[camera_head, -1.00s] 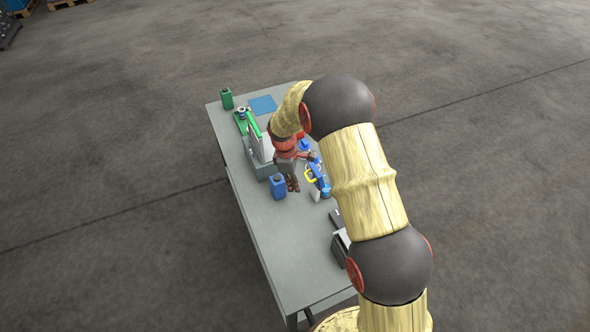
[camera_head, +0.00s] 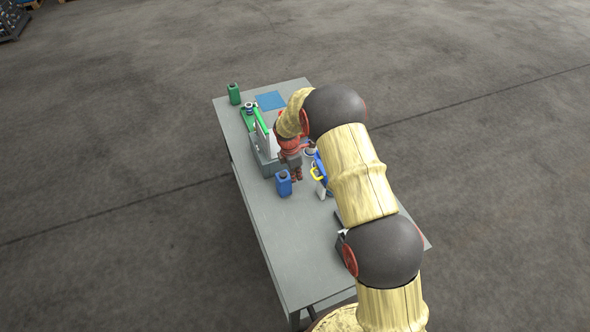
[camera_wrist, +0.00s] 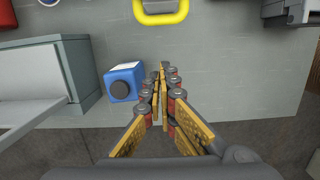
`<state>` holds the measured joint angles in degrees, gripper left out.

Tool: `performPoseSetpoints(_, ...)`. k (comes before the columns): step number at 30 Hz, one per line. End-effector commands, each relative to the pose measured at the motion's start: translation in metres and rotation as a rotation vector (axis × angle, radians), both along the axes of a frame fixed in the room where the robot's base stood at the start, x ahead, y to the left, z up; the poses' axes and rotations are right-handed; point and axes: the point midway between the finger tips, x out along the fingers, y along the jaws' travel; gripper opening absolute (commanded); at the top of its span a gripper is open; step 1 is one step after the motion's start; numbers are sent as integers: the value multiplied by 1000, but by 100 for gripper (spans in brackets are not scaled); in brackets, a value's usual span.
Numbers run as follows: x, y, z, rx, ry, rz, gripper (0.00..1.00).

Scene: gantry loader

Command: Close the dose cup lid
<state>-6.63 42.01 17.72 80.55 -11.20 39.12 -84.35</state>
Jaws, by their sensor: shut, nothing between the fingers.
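My gripper (camera_head: 298,178) is shut and empty. A grey box-like unit with an upright pale panel (camera_head: 265,138) stands left of my gripper in the head view. Its grey side and a pale flat panel (camera_wrist: 35,88) show at the left of the wrist view. I cannot tell which part is the dose cup or its lid; my arm hides some of the table.
The yellow handle (camera_wrist: 162,12) lies beyond the fingertips. A green bottle (camera_head: 234,94) and blue mat (camera_head: 270,101) are at the far end. The near left table (camera_head: 285,245) is clear.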

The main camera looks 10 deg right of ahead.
Motion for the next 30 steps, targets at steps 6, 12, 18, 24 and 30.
performPoseSetpoints(6,4,-13,-25,1,-3,-4,0)
performPoseSetpoints(12,6,-33,-14,0,-1,-2,0)
performPoseSetpoints(18,7,-39,-12,0,-1,-1,0)
performPoseSetpoints(24,7,-39,-12,0,-1,-1,0)
performPoseSetpoints(30,7,-40,-11,8,1,-2,0)
